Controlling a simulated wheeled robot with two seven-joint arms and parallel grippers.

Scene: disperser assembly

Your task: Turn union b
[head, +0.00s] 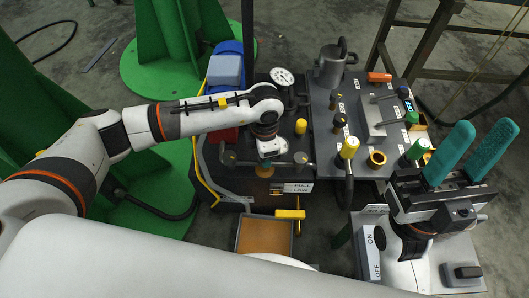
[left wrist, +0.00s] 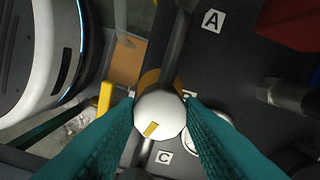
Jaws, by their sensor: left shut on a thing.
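In the left wrist view, a white round knob-like part with a yellow mark (left wrist: 160,116), which looks like the union, sits on a dark pipe over an orange-brown ring (left wrist: 149,80). The teal fingers of my left gripper (left wrist: 160,112) are shut on its two sides. The label beside it is mostly hidden by a finger, so I cannot read it; labels A (left wrist: 211,20) and C (left wrist: 164,157) show nearby. In the head view my left wrist points down over the dark panel, hiding most of the union. My right gripper (head: 484,135) is open and empty, its teal fingers pointing up.
An orange-floored tray (head: 264,240) and a yellow handle (head: 290,214) are in front of the panel. A gauge (head: 282,76), a metal pot (head: 331,66) and several valves stand behind and right. An ON/OFF box (head: 373,250) is below my right gripper.

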